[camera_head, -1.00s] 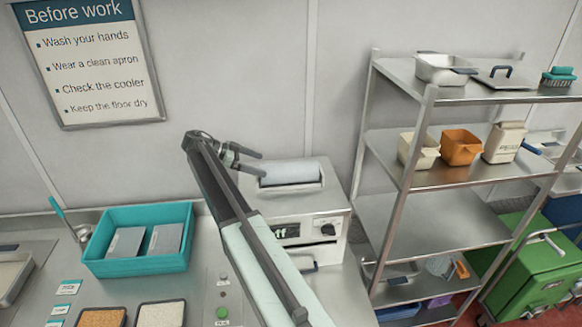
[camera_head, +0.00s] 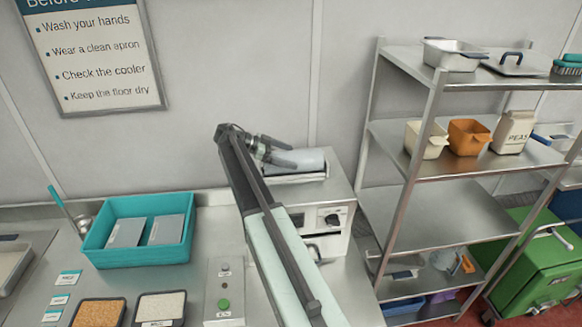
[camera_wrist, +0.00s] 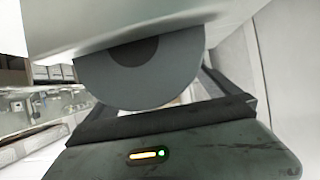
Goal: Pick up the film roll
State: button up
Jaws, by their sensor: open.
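The film roll (camera_head: 312,160) is a pale grey cylinder lying across the slot on top of a boxy machine (camera_head: 318,192). In the wrist view its round end (camera_wrist: 165,75) shows as a grey disc with a dark core, partly cut off by a pale surface. My gripper (camera_head: 293,155) is open at the left end of the roll, its dark fingers pointing right along it. In the head view they overlap the roll's left part. I cannot tell whether they touch it. The roll's left end is hidden behind the fingers in the head view.
A teal bin (camera_head: 97,251) with two grey blocks stands left on the steel counter. A metal shelf rack (camera_head: 430,215) stands close on the right. The wall is right behind the machine.

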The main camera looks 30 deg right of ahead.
jog(key=shift+r, duration=0.1)
jog(key=c, duration=2.1)
jog(key=shift+w+r+p, duration=0.1)
jog(key=shift+r+p, duration=0.3)
jog(key=shift+p, duration=0.1)
jog(key=shift+c, duration=0.2)
notch_tip(320, 180, up, 3)
jog(key=p, duration=0.3)
jog(key=shift+r, duration=0.15)
jog(key=s+a+p, duration=0.1)
jog(key=s+a, duration=0.7)
jog(key=s, duration=0.6)
jog(key=shift+r, duration=0.4)
